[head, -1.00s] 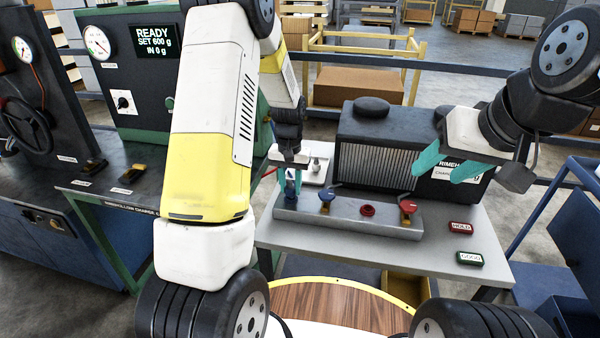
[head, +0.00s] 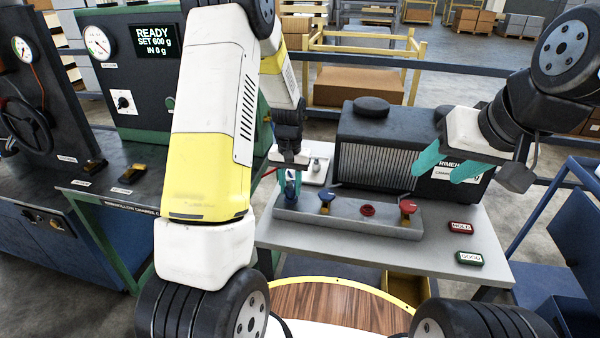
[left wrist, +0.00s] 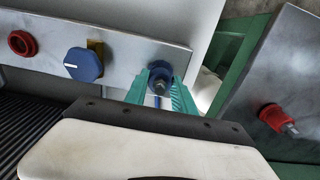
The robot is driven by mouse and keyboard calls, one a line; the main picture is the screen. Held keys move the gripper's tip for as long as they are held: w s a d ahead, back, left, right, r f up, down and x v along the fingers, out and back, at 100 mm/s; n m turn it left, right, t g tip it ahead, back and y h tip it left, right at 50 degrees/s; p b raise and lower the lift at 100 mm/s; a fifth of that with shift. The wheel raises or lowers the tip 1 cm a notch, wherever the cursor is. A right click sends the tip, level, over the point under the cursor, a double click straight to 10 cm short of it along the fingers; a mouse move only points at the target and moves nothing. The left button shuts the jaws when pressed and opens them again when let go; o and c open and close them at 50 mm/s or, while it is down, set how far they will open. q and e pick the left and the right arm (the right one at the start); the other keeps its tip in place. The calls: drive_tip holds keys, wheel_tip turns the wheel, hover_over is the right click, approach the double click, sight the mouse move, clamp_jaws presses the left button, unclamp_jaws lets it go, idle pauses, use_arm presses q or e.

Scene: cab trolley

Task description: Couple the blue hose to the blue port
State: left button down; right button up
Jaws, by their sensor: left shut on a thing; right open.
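My left gripper (head: 291,194) is shut on the blue hose's coupling at the left end of the grey manifold bar (head: 345,219). In the left wrist view, the blue coupling (left wrist: 160,79) shows as a blue ring with a grey centre between the teal fingers. A short piece of the blue hose (left wrist: 158,102) shows below it. The coupling is at the bar's face; the blue port is hidden behind it, and I cannot tell whether the two are joined.
The bar carries a blue knob (head: 326,197), a red port (head: 367,209) and a red knob (head: 407,206). A ribbed dark unit (head: 385,145) stands behind. HOLD (head: 461,227) and GOOD (head: 469,258) blocks lie right. A red coupling (left wrist: 272,117) sits on a separate panel.

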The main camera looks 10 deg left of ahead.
use_arm(q)
drive_tip(key=shift+f, duration=0.4)
drive_tip(key=c, duration=1)
unclamp_jaws()
drive_tip(key=shift+o, duration=0.2)
wheel_tip(320, 180, up, 8)
drive_tip(key=shift+f, duration=0.1)
drive_tip(key=o, duration=1)
drive_tip(key=shift+c, duration=0.2)
